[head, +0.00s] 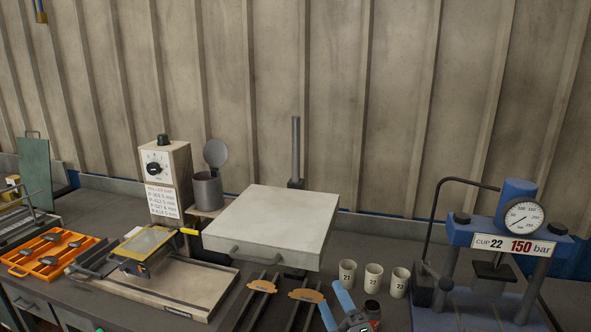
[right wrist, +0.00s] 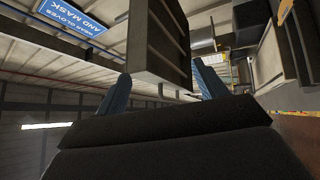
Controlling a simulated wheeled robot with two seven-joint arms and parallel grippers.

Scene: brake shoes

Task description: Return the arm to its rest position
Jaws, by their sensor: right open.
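My right gripper (head: 331,297) shows at the bottom edge of the head view, with two blue fingers pointing up and left. In the right wrist view its fingers (right wrist: 163,78) are spread apart with nothing held between them. The gripper is near the front of the bench, left of and in front of the numbered cups (head: 373,277). Most of the right arm is out of the picture. My left gripper is not in the head view.
A press with a gauge (head: 521,217) stands at right. A pale square plate with a handle (head: 270,228) is left of the gripper, with two orange pieces (head: 306,295) on rails before it. An orange tray (head: 53,254) and a dial box (head: 165,172) stand farther left.

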